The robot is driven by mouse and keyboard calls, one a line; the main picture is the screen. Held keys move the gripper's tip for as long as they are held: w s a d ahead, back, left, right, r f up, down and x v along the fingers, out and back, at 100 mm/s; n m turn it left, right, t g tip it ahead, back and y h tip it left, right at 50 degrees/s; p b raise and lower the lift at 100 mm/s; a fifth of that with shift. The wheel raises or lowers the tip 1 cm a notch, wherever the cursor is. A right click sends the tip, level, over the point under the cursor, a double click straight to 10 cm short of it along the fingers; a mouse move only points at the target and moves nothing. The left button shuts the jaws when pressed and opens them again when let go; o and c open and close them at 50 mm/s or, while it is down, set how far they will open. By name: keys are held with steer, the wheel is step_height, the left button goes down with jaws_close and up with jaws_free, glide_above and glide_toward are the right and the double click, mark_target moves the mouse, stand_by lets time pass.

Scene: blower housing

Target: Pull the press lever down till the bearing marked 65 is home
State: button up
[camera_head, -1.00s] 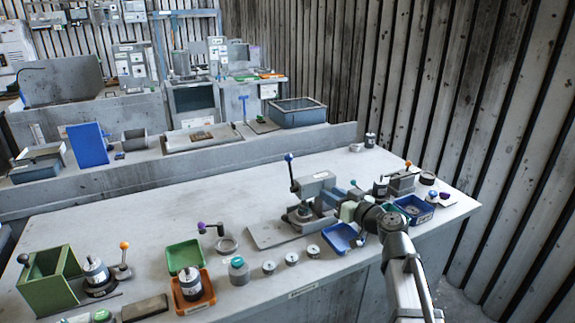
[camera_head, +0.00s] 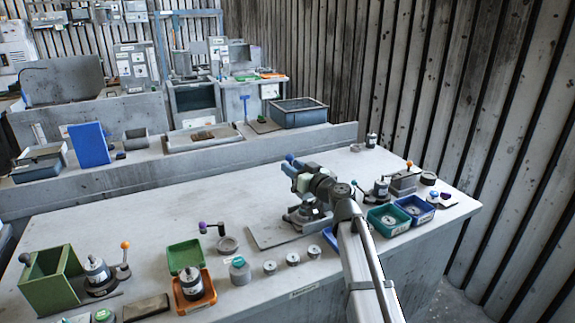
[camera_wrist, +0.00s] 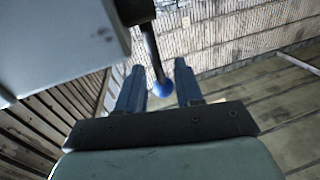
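The press (camera_head: 303,214) stands on the bench, partly hidden behind my arm. Its lever ends in a blue ball, which shows in the wrist view (camera_wrist: 162,88) at the end of a dark rod (camera_wrist: 151,48). My gripper (camera_head: 289,160) is up at the lever's end; in the wrist view (camera_wrist: 160,76) its two blue fingers are apart, with the ball between or just beyond them. I cannot tell whether either finger touches it. The bearing marked 65 cannot be made out; the press's lower part is small and partly covered.
Several small round parts (camera_head: 292,259) lie on the bench left of my arm. A green tray (camera_head: 388,222) and a blue tray (camera_head: 415,208) stand to the right. A ring with a purple-knobbed handle (camera_head: 228,244) lies left of the press. The back middle of the bench is clear.

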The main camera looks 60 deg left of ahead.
steer(key=shift+s+a, duration=0.15)
steer(key=shift+a, duration=0.7)
steer(key=shift+s+a, duration=0.15)
steer(key=shift+a, duration=0.65)
jaws_close()
